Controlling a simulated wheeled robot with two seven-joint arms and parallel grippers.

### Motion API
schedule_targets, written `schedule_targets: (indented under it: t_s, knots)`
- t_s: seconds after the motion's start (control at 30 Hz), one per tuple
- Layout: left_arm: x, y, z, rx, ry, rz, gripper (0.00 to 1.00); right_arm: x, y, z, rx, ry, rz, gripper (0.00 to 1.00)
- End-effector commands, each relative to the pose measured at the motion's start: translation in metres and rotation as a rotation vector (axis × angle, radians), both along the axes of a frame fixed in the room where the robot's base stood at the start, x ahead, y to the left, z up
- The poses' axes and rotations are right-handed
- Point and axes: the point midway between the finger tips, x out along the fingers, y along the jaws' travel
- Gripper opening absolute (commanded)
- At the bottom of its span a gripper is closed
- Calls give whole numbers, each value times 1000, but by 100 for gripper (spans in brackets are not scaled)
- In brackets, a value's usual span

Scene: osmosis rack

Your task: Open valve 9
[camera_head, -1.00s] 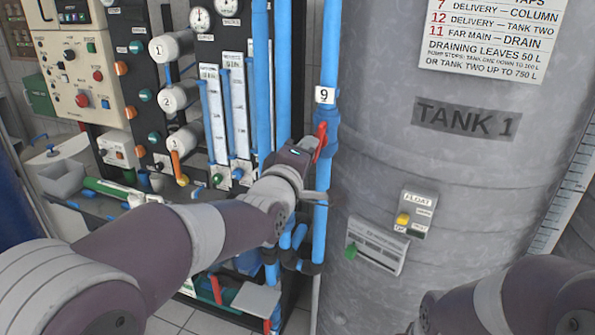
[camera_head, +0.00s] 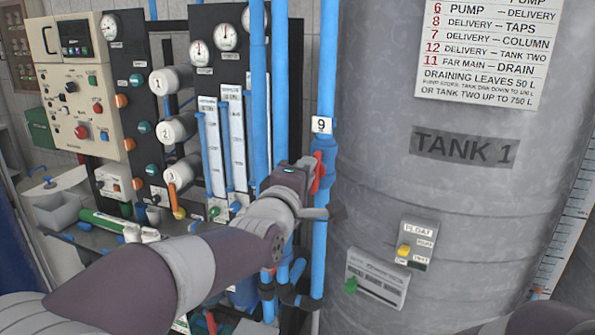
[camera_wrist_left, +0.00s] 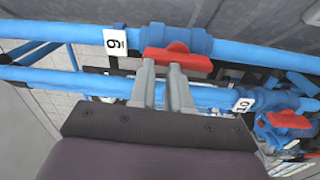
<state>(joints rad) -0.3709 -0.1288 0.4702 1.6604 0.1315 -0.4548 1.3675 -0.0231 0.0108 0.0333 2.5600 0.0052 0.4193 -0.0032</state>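Valve 9 has a red lever handle (camera_head: 318,172) on a vertical blue pipe under a white "9" label (camera_head: 322,125). The handle lies roughly along the pipe. In the left wrist view the red handle (camera_wrist_left: 178,60) lies just past the fingertips, near the "9" label (camera_wrist_left: 116,42). My left gripper (camera_wrist_left: 162,68) has its two fingers a little apart, with a visible gap. The fingertips overlap the handle's edge in that view; I cannot tell whether they touch it. In the head view my left gripper (camera_head: 318,192) is right at the valve. My right gripper is out of view.
Tank 1 (camera_head: 440,190) stands close on the right, with a float box (camera_head: 416,243) on it. Other blue pipes (camera_head: 260,90) run just left of valve 9. The "10" label (camera_wrist_left: 243,104) and another red handle (camera_wrist_left: 289,120) are close by in the wrist view.

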Motion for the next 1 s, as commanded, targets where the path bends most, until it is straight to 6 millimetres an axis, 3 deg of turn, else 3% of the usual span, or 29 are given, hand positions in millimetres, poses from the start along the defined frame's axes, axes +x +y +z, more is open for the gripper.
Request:
schedule_targets:
  t_s: [0.03, 0.17, 0.27, 0.33, 0.43, 0.47, 0.5, 1.0]
  knots:
    - [2, -4, -21, 17, 41, -6, 42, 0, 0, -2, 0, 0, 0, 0]
    - [2, -4, -21, 17, 41, -6, 41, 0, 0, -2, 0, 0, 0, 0]
    - [-1, -2, -13, 9, 22, -5, 53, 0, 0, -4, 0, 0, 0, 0]
    - [-6, 0, -14, 8, 22, -4, 55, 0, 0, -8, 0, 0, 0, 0]
    - [-15, 3, -15, 8, 21, -4, 78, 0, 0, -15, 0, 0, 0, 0]
    - [-18, 4, -15, 9, 21, -4, 94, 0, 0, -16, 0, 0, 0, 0]
    - [-22, 5, -15, 9, 20, -3, 100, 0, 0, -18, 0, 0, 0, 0]
    - [-68, 22, -6, 1, 4, -1, 100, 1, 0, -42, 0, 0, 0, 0]
